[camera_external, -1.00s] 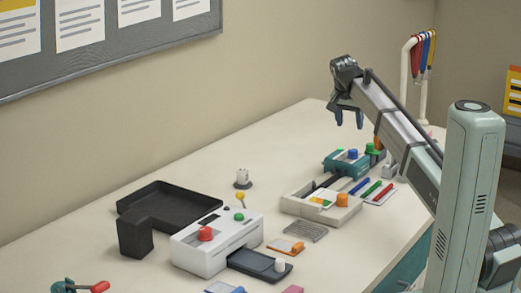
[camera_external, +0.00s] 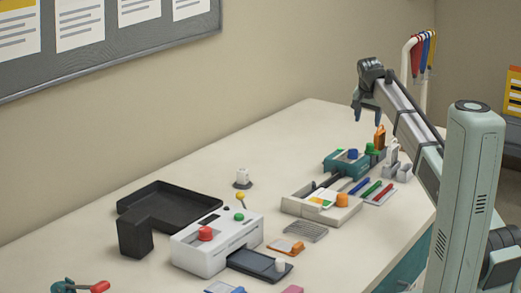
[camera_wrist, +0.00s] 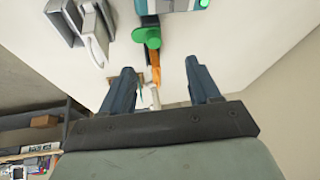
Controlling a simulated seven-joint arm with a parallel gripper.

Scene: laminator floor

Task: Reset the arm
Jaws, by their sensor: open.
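My gripper (camera_external: 366,112) is raised in the air over the far right part of the table in the external view. In the wrist view its two dark fingers (camera_wrist: 160,90) stand apart with nothing held between them. My arm reaches up from the right. Below the gripper in the external view stand a teal device (camera_external: 346,168) with a blue knob and a green knob (camera_external: 371,149). An orange upright piece (camera_external: 379,138) is beside it; it also shows past the fingers in the wrist view (camera_wrist: 163,70).
A white laminator (camera_external: 215,245) with a red knob, a black tray (camera_external: 175,200), a beige device (camera_external: 300,203) and several coloured pens (camera_external: 371,189) lie on the table (camera_external: 110,268). A stand with coloured lanyards (camera_external: 420,55) rises at the back right. The air left of the gripper is clear.

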